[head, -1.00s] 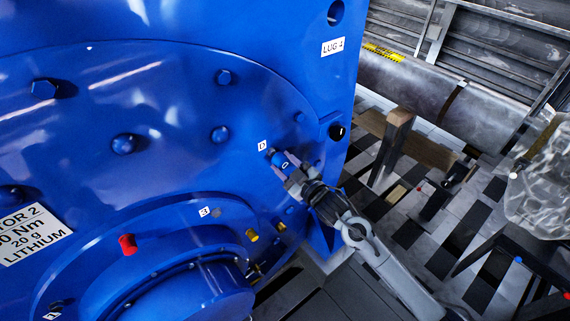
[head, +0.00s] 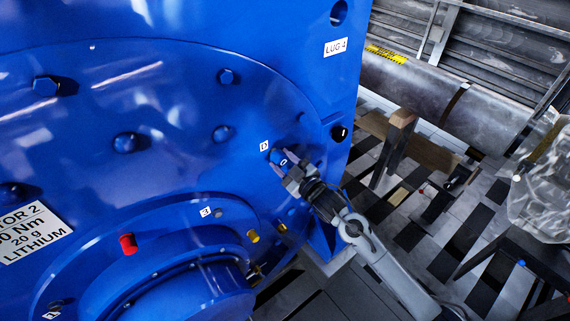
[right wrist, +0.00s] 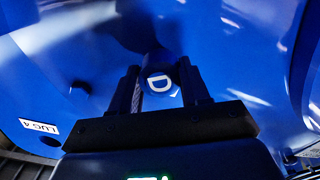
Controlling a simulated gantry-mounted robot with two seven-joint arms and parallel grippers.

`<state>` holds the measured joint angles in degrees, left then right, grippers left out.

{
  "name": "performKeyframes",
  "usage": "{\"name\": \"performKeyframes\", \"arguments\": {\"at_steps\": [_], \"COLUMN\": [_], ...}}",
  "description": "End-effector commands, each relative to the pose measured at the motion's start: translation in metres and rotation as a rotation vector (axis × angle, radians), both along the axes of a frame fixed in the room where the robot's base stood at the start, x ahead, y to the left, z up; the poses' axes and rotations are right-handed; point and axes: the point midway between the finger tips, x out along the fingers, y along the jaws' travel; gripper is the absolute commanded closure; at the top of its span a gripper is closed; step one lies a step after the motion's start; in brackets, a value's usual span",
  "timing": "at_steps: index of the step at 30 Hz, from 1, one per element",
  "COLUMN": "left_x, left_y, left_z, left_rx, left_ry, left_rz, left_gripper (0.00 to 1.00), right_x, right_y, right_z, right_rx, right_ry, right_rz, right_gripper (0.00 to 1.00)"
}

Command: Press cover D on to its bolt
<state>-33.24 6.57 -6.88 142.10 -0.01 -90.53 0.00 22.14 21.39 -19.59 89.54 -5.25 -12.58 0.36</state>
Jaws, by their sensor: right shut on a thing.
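Cover D, a small blue cap with a white D on its end (right wrist: 158,83), sits between the fingers of my right gripper (right wrist: 163,88) in the right wrist view. In the head view the cap (head: 278,156) is against or very near the blue motor face, just below and right of the D label (head: 264,146). My right gripper (head: 282,161) is shut on it, coming in from the lower right. The bolt is hidden behind the cap, so I cannot tell how far the cap is seated. My left gripper is not in view.
The blue motor face (head: 180,95) fills the left, with several bolt heads. A red cap (head: 128,244) and a yellow cap (head: 253,236) are on the lower flange. The LUG 4 label (head: 334,47) is above right. A wooden-topped post (head: 403,118) stands right of my arm.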

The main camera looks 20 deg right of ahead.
Motion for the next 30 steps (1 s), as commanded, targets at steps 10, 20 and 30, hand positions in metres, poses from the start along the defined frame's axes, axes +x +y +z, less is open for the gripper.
{"name": "performKeyframes", "arguments": {"at_steps": [10,20,30], "left_x": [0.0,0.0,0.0], "left_y": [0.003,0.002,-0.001], "left_z": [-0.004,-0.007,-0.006], "left_rx": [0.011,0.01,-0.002], "left_ry": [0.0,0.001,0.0], "left_rz": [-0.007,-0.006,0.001], "left_gripper": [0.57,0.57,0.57], "right_x": [0.009,0.015,0.015], "right_y": [0.003,0.005,0.005], "right_z": [0.0,-0.001,0.0], "right_rx": [0.001,0.0,0.0], "right_ry": [-0.001,0.001,0.001], "right_rz": [0.0,0.0,0.0], "right_gripper": [0.82,0.82,0.24]}}
